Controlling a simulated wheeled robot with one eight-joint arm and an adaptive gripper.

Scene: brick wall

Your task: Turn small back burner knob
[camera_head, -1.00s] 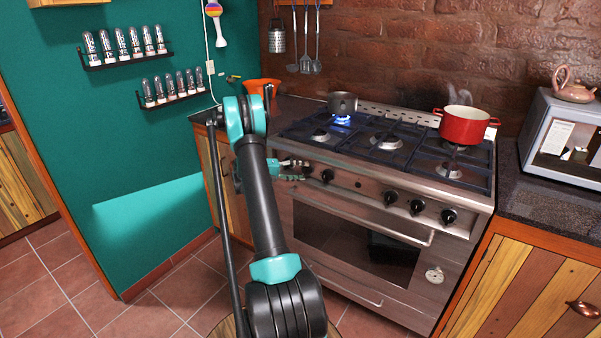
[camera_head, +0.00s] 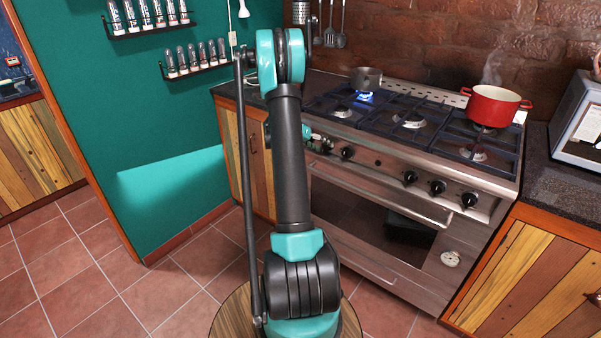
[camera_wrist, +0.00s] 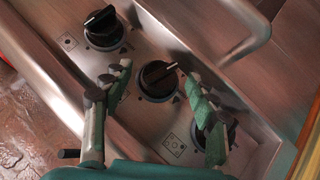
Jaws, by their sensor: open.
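The stove front (camera_head: 385,172) carries a row of black knobs. In the wrist view a middle knob (camera_wrist: 158,80) lies between the two green fingers of my open gripper (camera_wrist: 156,73). Its pointer is turned toward the upper right. I cannot tell whether the fingers touch it. Another knob (camera_wrist: 103,27) is at upper left, and a third (camera_wrist: 212,132) is partly hidden behind the right finger. Small burner marks are printed beside the knobs, too blurred to match to a burner. In the head view my gripper (camera_head: 319,142) is at the stove's left end, partly hidden by my arm.
A steaming red pot (camera_head: 494,105) stands at back right. The oven handle (camera_head: 390,205) runs below the knobs. Tiled floor (camera_head: 105,265) is open at left.

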